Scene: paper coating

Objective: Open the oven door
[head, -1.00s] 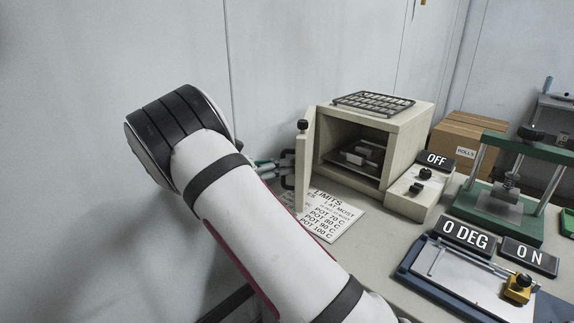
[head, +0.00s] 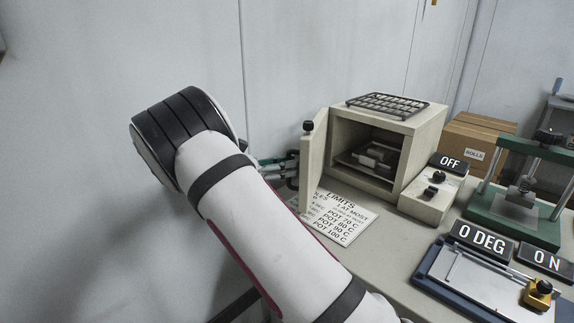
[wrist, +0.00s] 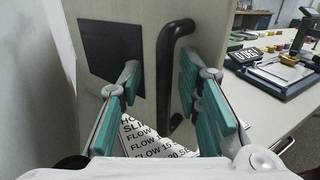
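The oven (head: 422,125) stands on the bench, with its inside showing and a dark rack holding a pale block within. Its door (head: 313,160) is swung wide open to the left, with a black knob on its top. In the wrist view the door's face (wrist: 140,45) fills the middle, with a dark panel and a curved black handle (wrist: 165,70). My gripper (wrist: 160,105) is open, its teal-padded fingers standing on both sides of the handle with gaps visible. In the head view my gripper (head: 275,170) is partly hidden behind my arm, at the door's outer side.
A limits sheet (head: 345,215) lies below the door. A control box (head: 430,195) marked OFF adjoins the oven. A green press (head: 515,210), a blue-based coater (head: 480,280) and a cardboard box (head: 470,145) stand to the right. A wall rises close on the left.

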